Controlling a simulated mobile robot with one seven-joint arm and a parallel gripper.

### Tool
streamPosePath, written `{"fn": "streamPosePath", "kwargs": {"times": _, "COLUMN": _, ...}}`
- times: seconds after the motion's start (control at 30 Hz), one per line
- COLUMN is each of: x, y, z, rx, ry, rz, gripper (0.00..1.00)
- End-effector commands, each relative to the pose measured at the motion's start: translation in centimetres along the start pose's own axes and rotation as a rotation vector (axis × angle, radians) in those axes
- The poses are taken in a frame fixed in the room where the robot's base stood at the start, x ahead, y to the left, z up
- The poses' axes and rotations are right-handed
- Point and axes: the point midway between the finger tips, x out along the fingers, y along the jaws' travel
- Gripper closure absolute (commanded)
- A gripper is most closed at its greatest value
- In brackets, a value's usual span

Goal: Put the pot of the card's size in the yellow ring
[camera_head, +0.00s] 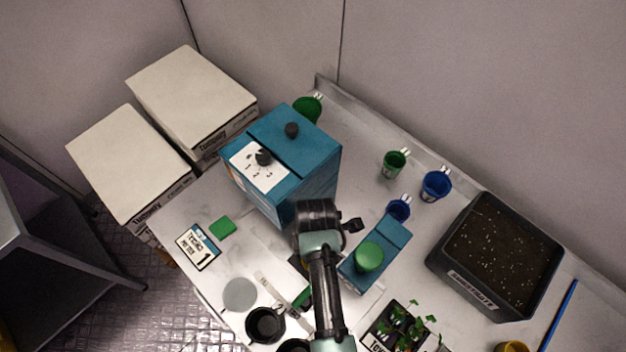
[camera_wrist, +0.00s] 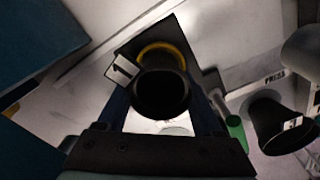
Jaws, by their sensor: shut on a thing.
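The card (camera_head: 197,247) lies flat at the left of the bench and shows a large 1. My gripper (camera_wrist: 160,92) is shut on a small black pot (camera_wrist: 160,95), with a finger on either side. A white tag (camera_wrist: 122,70) with a 1 is at the pot's upper left. The yellow ring (camera_wrist: 165,47) curves behind the pot's far rim, on a dark plate. The pot is over the ring; I cannot tell whether its base touches down. In the head view my arm hides the pot and most of the ring. Another black pot (camera_wrist: 272,122) bears a 3.
A black pot (camera_head: 265,325) stands at the front. A teal box with dials (camera_head: 290,160) rises close behind my wrist. A blue block (camera_head: 365,268) with a green knob is close on the right. A soil tray (camera_head: 440,258) and seedlings (camera_head: 400,325) stand further right.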

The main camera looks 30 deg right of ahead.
Motion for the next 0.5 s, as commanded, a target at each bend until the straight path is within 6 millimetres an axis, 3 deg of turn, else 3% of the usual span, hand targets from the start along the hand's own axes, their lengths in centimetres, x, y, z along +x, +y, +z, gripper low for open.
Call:
{"fn": "streamPosePath", "kwargs": {"times": 0.03, "x": 0.84, "y": -0.49, "z": 0.14, "rx": 0.001, "ry": -0.002, "rz": -0.011, "gripper": 0.84}}
{"fn": "streamPosePath", "kwargs": {"times": 0.37, "x": 1.24, "y": -0.71, "z": 0.27, "rx": 0.001, "ry": -0.004, "rz": -0.013, "gripper": 0.84}}
{"fn": "streamPosePath", "kwargs": {"times": 0.4, "x": 1.25, "y": -0.71, "z": 0.28, "rx": 0.001, "ry": -0.005, "rz": -0.013, "gripper": 0.29}}
{"fn": "streamPosePath", "kwargs": {"times": 0.5, "x": 1.27, "y": -0.71, "z": 0.28, "rx": 0.001, "ry": -0.005, "rz": -0.013, "gripper": 0.10}}
